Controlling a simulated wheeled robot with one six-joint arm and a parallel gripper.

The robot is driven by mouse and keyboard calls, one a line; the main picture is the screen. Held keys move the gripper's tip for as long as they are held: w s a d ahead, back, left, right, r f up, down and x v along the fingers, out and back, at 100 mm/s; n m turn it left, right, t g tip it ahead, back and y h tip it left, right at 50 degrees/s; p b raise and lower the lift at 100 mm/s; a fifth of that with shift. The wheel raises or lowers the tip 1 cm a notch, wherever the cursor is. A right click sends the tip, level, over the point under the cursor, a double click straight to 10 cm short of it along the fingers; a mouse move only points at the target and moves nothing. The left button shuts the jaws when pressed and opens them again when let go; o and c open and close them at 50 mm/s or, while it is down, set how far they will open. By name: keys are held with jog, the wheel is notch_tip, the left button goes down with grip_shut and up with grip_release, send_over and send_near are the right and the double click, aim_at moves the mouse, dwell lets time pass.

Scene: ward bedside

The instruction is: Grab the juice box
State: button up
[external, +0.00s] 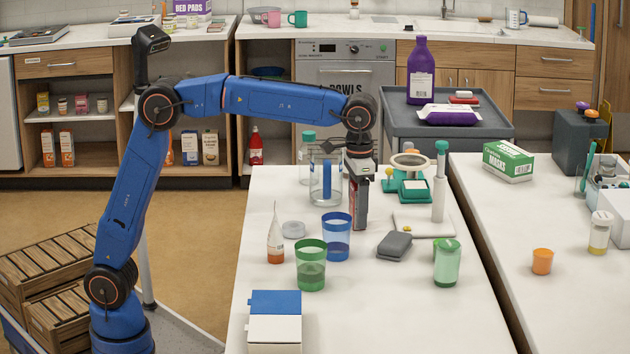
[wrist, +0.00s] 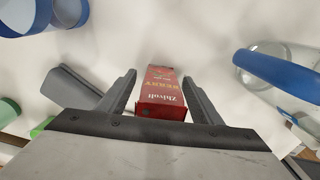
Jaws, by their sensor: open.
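My gripper is open around the carton. Whether a finger touches it cannot be told.
Close by stand a blue cup (external: 336,238), a green cup (external: 311,265), a clear jar (external: 326,178) and a dark grey block (external: 394,246). A green-lidded container (external: 447,263) and a white dispenser stand (external: 439,190) are to the right. The table's front right is clear.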

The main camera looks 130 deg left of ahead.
jog(key=shift+f, duration=0.6)
jog(key=c, duration=1.3)
jog(key=shift+o, duration=0.2)
